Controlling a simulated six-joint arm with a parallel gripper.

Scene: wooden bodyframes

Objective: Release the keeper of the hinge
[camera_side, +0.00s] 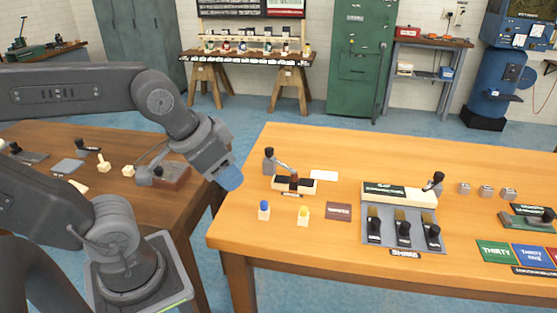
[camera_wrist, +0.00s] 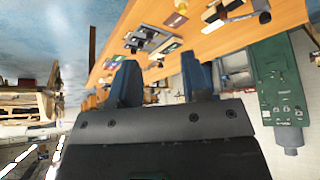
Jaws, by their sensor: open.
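My gripper (camera_side: 229,177) is open and empty in the side view, above the gap between the two wooden tables. Its two blue fingers stand apart in the wrist view (camera_wrist: 162,82). I cannot tell for sure which thing is the hinge or its keeper. A small wooden fixture (camera_side: 306,187) with dark blocks and a reddish-brown upright piece sits on the right table, to the right of my gripper and apart from it. A dark-knobbed grey post (camera_side: 269,162) stands at its back left. A brown block with a grey lever (camera_side: 172,177) sits on the left table.
On the right table (camera_side: 340,265) stand a blue-topped peg (camera_side: 264,210), a yellow-topped peg (camera_side: 303,215), a dark red plate (camera_side: 339,211) and a grey panel (camera_side: 385,235) with several black handles. Coloured cards lie at the right. The table's front left is clear.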

